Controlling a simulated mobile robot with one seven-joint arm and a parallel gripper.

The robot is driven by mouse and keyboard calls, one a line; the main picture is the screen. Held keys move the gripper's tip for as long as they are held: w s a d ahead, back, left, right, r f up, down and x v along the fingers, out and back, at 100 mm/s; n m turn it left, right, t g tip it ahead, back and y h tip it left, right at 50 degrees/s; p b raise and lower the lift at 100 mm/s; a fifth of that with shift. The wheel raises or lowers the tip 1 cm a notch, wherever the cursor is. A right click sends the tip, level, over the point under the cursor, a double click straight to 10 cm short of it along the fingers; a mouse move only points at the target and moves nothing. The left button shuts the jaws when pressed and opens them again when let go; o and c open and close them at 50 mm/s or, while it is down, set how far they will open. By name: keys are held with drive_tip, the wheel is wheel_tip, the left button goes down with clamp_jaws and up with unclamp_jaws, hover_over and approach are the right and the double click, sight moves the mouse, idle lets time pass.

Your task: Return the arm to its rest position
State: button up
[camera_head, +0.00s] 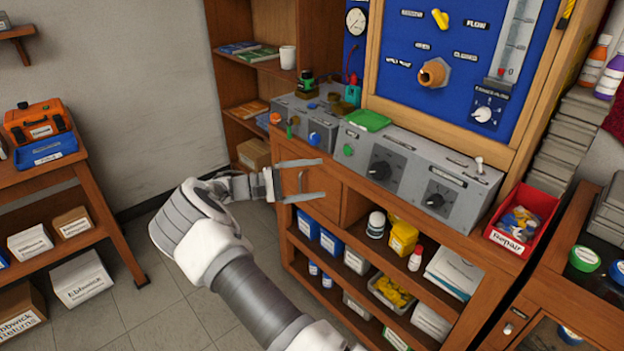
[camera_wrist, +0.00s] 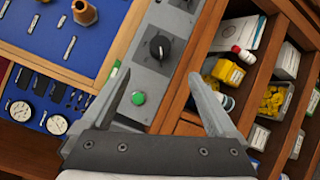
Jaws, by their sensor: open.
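My gripper (camera_head: 322,180) is open and empty in the head view, in front of the wooden testbench cabinet. Its two fingers point right, toward the cabinet's door area below the grey control boxes. My arm reaches up to it from the bottom of the picture. In the wrist view my gripper (camera_wrist: 158,98) shows two spread fingers with nothing between them. A green button (camera_wrist: 138,98) and a black knob (camera_wrist: 159,46) on the grey control box (camera_wrist: 185,25) appear beyond the fingers. I cannot tell the exact gap between the fingertips and the cabinet.
The blue regulator panel (camera_head: 458,62) stands above the control boxes. Shelves below hold bottles and bins, including a yellow container (camera_head: 403,238). A red Repair bin (camera_head: 521,222) sits at the right. A side table (camera_head: 88,200) stands left, with open floor (camera_head: 150,262) between.

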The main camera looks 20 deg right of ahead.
drive_tip(key=s+d+r+m+y+p, duration=0.2)
drive_tip(key=s+r+y+p, duration=0.1)
drive_tip(key=s+r+y, duration=0.7)
drive_tip(key=s+a+r+t+y+p, duration=0.2)
drive_tip(key=s+a+r+t+y, duration=0.2)
drive_tip(key=s, duration=0.8)
drive_tip(key=s+a+r+t+y+p, duration=0.3)
drive_tip(key=s+a+r+t, duration=0.2)
drive_tip(key=s+a+r, duration=0.4)
drive_tip(key=s+a, duration=0.1)
drive_tip(key=s, duration=0.2)
drive_tip(key=shift+r+y, duration=0.2)
drive_tip(key=shift+y, duration=0.2)
